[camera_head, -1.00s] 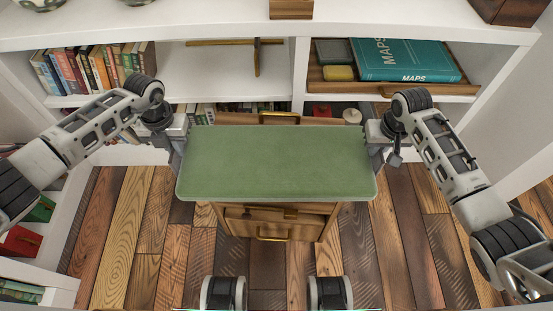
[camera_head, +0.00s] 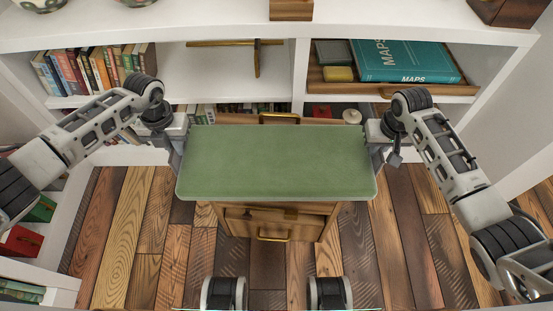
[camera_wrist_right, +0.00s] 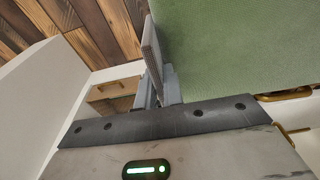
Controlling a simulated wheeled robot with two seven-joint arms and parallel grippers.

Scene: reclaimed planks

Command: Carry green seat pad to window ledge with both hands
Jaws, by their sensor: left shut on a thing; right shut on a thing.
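The green seat pad (camera_head: 277,160) is held level in the middle of the head view, in front of the white shelving. My left gripper (camera_head: 178,150) is shut on its left edge. My right gripper (camera_head: 376,150) is shut on its right edge. In the right wrist view the pad (camera_wrist_right: 235,45) fills the upper right, and the right gripper's finger (camera_wrist_right: 155,60) lies along its edge. The fingertips are largely hidden by the pad. I cannot tell which surface is the window ledge; a white top surface (camera_head: 210,30) runs across the back.
A wooden drawer cabinet (camera_head: 312,228) stands below the pad. Shelves hold books (camera_head: 85,70), a brass-coloured bar piece (camera_head: 256,58) and a tray (camera_head: 420,88) with a teal MAPS book (camera_head: 405,60). A wooden block (camera_head: 291,9) and bowls (camera_head: 40,4) stand on the top. Plank floor (camera_head: 125,230) is open at both sides.

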